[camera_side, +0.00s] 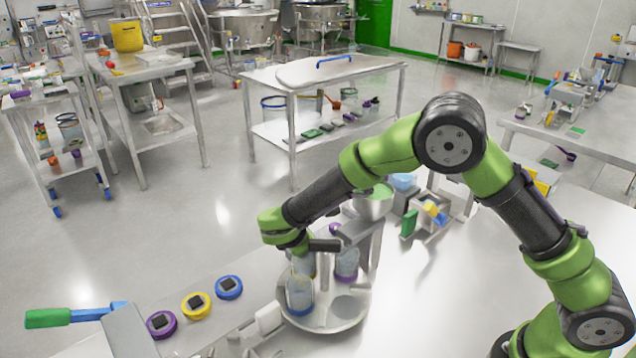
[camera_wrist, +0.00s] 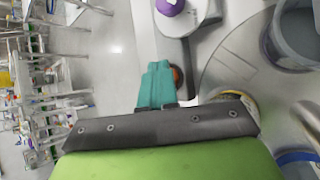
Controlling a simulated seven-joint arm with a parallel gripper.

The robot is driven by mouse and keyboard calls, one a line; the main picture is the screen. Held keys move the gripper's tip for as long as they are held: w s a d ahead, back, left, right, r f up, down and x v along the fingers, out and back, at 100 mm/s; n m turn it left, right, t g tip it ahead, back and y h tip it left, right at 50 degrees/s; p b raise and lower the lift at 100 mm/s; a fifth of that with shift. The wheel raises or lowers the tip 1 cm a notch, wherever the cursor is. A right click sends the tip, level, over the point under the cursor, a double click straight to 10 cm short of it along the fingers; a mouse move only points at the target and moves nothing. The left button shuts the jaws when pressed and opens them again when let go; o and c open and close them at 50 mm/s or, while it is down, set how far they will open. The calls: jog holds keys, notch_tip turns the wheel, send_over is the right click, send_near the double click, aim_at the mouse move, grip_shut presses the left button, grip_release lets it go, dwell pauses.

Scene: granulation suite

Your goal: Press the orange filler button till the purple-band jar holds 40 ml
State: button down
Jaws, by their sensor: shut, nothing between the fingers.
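My gripper is shut and empty; its teal fingers (camera_wrist: 157,80) show in the wrist view. In the side view my wrist hides the fingers and the button. The purple-band jar (camera_side: 347,262) stands upright on the round metal turntable (camera_side: 350,312), behind a jar with a blue band (camera_side: 300,290). Its fill level cannot be read. A clear jar (camera_wrist: 297,35) shows at the wrist view's upper right.
Purple (camera_side: 161,324), yellow (camera_side: 195,305) and blue (camera_side: 228,287) rings with dark square tops line the bench left of the turntable.

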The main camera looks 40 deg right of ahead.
jog(key=shift+r, duration=2.55)
jog(key=shift+r, duration=0.1)
jog(key=s+d+r+m+y, duration=0.1)
jog(key=s+r+m+y, duration=0.1)
jog(key=s+r+m, duration=0.1)
jog(key=s+d+r+m+y, duration=0.2)
jog(key=s+r, duration=0.2)
jog(key=r, duration=0.3)
jog(key=s+d+r+m+g+y, duration=0.1)
jog(key=s+r+m+y, duration=0.1)
jog(key=s+r+m, duration=0.1)
jog(key=shift+s+d+r+m+y, duration=0.2)
jog(key=shift+s+r, duration=0.2)
jog(key=shift+r, duration=0.15)
jog(key=shift+s+d+r+m+y, duration=0.1)
jog(key=shift+s+d+r, duration=0.05)
jog(key=shift+s+r, duration=0.3)
jog(key=s+d+m+t+y, duration=0.1)
jog(key=s+m+t+y, duration=0.2)
jog(key=s+m, duration=0.8)
jog(key=s, duration=0.3)
jog(key=shift+s+f+m, duration=0.25)
jog(key=shift+s+m, duration=0.1)
jog(key=shift+m, duration=0.05)
